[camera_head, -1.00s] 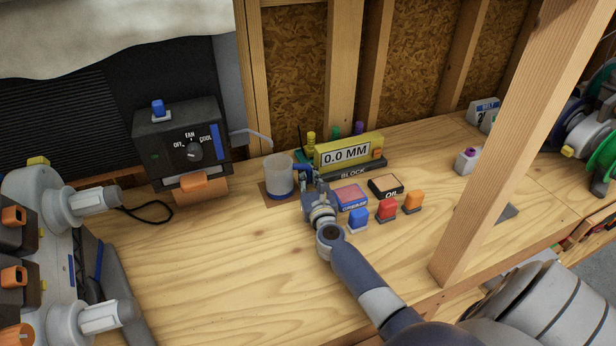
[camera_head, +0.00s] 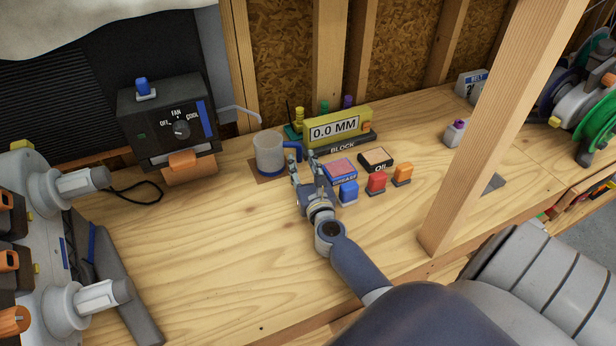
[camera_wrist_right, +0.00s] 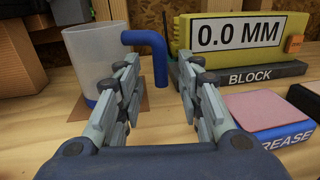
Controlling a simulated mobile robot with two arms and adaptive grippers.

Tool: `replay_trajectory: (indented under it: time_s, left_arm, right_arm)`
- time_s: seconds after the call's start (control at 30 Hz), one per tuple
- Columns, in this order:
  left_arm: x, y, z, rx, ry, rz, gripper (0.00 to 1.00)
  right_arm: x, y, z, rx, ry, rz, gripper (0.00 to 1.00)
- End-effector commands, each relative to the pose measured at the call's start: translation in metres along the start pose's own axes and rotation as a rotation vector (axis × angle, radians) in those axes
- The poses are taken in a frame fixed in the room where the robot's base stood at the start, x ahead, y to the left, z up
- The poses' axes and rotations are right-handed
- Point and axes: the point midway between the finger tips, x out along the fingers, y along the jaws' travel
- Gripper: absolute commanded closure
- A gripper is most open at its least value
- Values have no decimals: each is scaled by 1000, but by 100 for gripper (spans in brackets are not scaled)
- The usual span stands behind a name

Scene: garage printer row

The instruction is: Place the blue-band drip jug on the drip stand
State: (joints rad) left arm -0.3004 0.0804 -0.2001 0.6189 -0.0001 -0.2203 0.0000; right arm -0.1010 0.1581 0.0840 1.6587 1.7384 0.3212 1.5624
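The blue-band drip jug (camera_head: 268,153) is a clear cup with a blue base band and a blue handle (camera_head: 292,151). It stands upright on a brown square mat (camera_head: 258,175) under the thin spout of the black fan box. My right gripper (camera_head: 304,163) is open and empty just in front of the handle. In the right wrist view the jug (camera_wrist_right: 92,58) is at left, and its handle (camera_wrist_right: 156,58) hangs between and beyond the open fingers (camera_wrist_right: 160,95), apart from them. My left gripper is not in view. I cannot identify the drip stand for certain.
The yellow 0.0 MM gauge (camera_head: 350,124) on its dark block stands right of the jug. The GREASE box (camera_head: 340,169), OIL box (camera_head: 376,158) and blue (camera_head: 348,191), red and orange blocks lie right of my gripper. A wooden post (camera_head: 490,130) rises at right.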

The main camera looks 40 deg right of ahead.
Motion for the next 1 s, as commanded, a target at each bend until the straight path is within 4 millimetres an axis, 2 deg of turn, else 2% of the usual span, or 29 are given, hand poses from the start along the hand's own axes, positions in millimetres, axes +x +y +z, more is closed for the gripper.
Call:
replay_trajectory:
  time_s: [0.1, 0.33, 0.5, 1.0]
  left_arm:
    - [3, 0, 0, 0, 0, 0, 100]
    - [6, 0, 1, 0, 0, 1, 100]
    - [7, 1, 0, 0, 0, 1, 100]
    - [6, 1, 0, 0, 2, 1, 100]
  right_arm:
    - [-26, 0, -2, 1, 1, -1, 66]
    - [-54, 0, -1, 1, -1, -1, 66]
    - [-60, 0, 1, 0, -2, -1, 66]
    - [-60, 0, 1, 0, -1, 0, 66]
